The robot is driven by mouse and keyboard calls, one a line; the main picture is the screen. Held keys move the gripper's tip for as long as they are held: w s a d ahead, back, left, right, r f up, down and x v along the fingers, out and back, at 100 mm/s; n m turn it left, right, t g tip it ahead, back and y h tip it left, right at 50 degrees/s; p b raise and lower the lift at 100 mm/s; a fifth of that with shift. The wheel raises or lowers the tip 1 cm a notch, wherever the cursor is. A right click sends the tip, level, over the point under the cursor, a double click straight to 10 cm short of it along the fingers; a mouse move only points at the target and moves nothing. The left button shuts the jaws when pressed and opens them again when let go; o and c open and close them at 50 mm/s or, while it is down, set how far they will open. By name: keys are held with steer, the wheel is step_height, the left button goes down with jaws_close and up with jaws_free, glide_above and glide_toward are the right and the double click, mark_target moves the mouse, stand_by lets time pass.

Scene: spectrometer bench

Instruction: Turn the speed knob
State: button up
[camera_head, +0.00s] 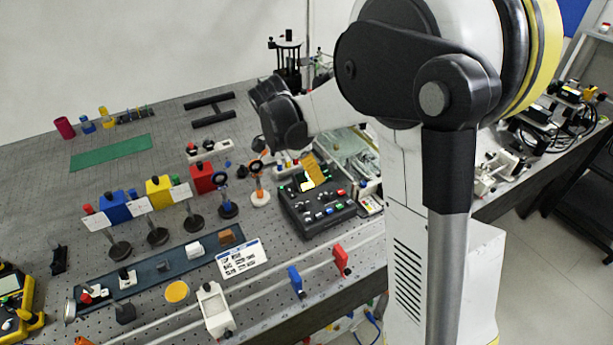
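A dark control box (325,222) sits on the perforated bench near the centre. Its top carries a lit yellow-green display, several small knobs and coloured buttons. The labels are too small to read, so I cannot tell which knob is the speed knob. My arm reaches in from the upper right and ends in dark parts above and left of the box, apart from it. I cannot make out the fingertips of my gripper (270,100) there, or whether it holds anything.
Ring-shaped optics on posts stand left of the box, beside blue, yellow and red blocks (203,178). A dark rail (150,270) with small mounts and a white printed card (242,259) lie in front. A green mat (110,151) lies at the back left.

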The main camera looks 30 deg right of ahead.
mark_target(327, 195)
steer(key=b+x, duration=0.3)
steer(key=x, duration=0.7)
steer(key=shift+s+d+f, duration=0.15)
steer(key=shift+f, duration=0.05)
jaws_close()
